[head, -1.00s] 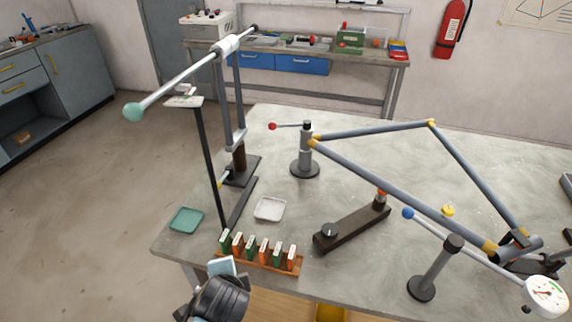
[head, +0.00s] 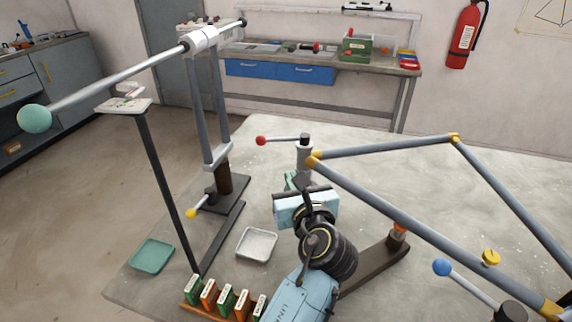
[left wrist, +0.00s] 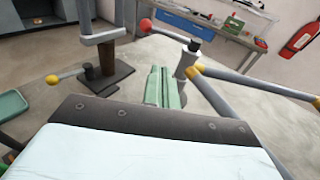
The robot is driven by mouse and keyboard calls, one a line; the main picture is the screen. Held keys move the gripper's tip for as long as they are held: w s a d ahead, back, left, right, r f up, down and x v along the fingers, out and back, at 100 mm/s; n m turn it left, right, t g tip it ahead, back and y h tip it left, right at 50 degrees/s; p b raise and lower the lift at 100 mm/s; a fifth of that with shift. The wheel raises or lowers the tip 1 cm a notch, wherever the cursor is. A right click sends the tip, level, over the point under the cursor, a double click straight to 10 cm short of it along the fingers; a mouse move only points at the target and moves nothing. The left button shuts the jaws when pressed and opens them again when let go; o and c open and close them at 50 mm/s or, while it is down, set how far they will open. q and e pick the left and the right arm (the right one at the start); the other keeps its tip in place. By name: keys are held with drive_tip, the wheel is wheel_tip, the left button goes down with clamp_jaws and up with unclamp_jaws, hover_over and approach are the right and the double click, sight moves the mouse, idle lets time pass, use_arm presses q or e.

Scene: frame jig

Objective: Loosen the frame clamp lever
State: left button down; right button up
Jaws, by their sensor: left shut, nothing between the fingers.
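The bicycle frame's blue-grey tubes with yellow joints (head: 385,206) stand in the jig at the right. At their left corner a grey post (head: 304,158) carries a lever with a red ball (head: 261,141), pointing left. In the left wrist view the red ball (left wrist: 146,25) is beyond my fingers. Another lever with a blue ball (head: 442,267) is at lower right. I cannot tell from looks alone which is the frame clamp lever. My left gripper (head: 291,180) is shut and empty, in front of the red-ball post and hiding its base; its green fingers (left wrist: 165,87) show together. My right gripper is out of view.
A tall stand with a long bar and teal ball (head: 34,118) rises at left. A yellow-knobbed lever (head: 191,213) is at its foot. A white tray (head: 257,245), teal tray (head: 152,256) and rack of coloured blocks (head: 184,307) lie nearby. The table behind the frame is clear.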

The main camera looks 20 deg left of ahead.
use_arm(q)
drive_tip(key=r+b+x, duration=0.1)
drive_tip(key=x, duration=1.2)
drive_tip(key=shift+a, duration=0.2)
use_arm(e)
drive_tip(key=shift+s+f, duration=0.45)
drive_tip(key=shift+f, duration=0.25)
use_arm(q)
drive_tip(key=shift+r, duration=0.1)
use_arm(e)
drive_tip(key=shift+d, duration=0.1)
